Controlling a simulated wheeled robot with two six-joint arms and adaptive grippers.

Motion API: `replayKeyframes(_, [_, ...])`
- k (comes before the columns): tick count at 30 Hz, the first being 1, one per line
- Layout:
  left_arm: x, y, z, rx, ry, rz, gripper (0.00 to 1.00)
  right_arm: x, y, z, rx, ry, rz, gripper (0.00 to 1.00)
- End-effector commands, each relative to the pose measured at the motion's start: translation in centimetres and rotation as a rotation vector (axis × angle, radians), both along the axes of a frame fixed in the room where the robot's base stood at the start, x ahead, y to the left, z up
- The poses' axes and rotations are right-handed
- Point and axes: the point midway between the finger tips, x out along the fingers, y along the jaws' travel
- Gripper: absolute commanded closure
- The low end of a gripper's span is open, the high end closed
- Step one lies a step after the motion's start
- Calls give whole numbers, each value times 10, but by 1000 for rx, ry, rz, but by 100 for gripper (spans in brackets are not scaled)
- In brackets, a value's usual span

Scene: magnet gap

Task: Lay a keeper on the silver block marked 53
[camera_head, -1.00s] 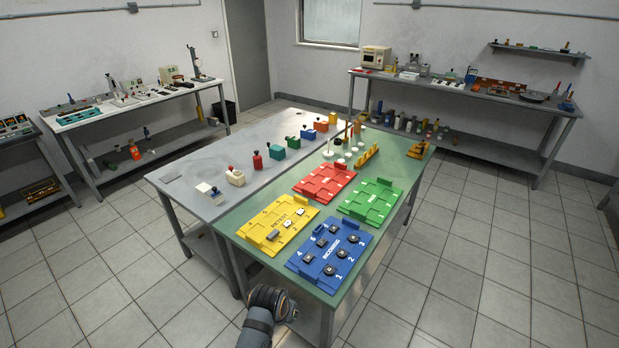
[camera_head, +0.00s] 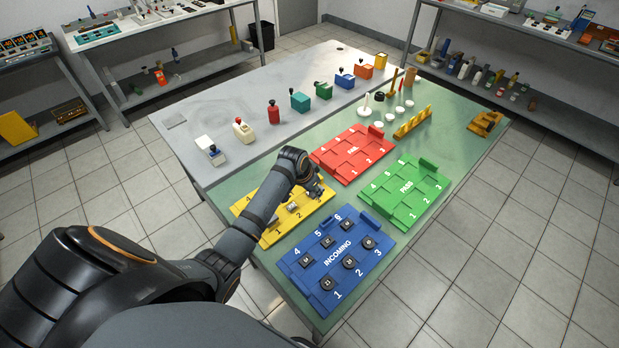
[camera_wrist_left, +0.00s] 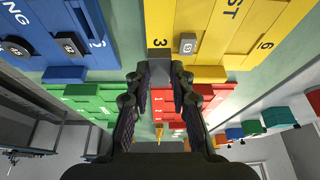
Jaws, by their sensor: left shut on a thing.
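My left gripper (camera_head: 318,190) is over the far right end of the yellow tray (camera_head: 250,210). In the left wrist view its fingers (camera_wrist_left: 158,72) are closed on a plain grey block (camera_wrist_left: 158,58), by the tray's printed 3. I cannot tell whether this block is a keeper, or whether it still touches the tray. Another small grey block (camera_wrist_left: 187,43) with a pale, unreadable mark sits on the yellow tray, just beside the held one. The head view shows small silver blocks on that tray (camera_head: 292,207). No 53 is legible. My right gripper is not in view.
The blue INCOMING tray (camera_head: 322,285) holds several dark blocks with round tops. The red tray (camera_head: 345,150) and green PASS tray (camera_head: 405,205) look empty. A yellow rack (camera_head: 412,122) and white dishes stand behind. Coloured containers line the grey table (camera_head: 220,110).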

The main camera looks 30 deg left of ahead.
Motion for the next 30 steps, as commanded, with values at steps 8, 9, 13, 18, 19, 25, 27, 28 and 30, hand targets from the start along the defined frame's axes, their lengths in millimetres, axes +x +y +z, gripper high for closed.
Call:
replayKeyframes(8, [29, 37, 16, -9, -7, -39, 100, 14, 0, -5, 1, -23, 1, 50])
replayKeyframes(9, [29, 37, 16, -10, -7, -40, 100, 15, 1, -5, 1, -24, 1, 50])
replayKeyframes(13, [28, 36, 16, -9, -7, -39, 100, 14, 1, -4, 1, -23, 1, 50])
replayKeyframes(18, [28, 36, 16, -10, -7, -39, 100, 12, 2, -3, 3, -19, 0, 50])
replayKeyframes(19, [28, 36, 17, -10, -7, -39, 100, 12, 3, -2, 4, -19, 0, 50])
replayKeyframes(25, [26, 37, 18, -11, -8, -37, 100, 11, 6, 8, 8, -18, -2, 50])
replayKeyframes(27, [26, 36, 7, -10, -7, -37, 100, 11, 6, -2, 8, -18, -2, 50])
replayKeyframes(28, [26, 36, 4, -10, -7, -38, 100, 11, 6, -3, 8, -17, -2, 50])
replayKeyframes(30, [26, 36, -3, -10, -8, -38, 100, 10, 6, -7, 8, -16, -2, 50])
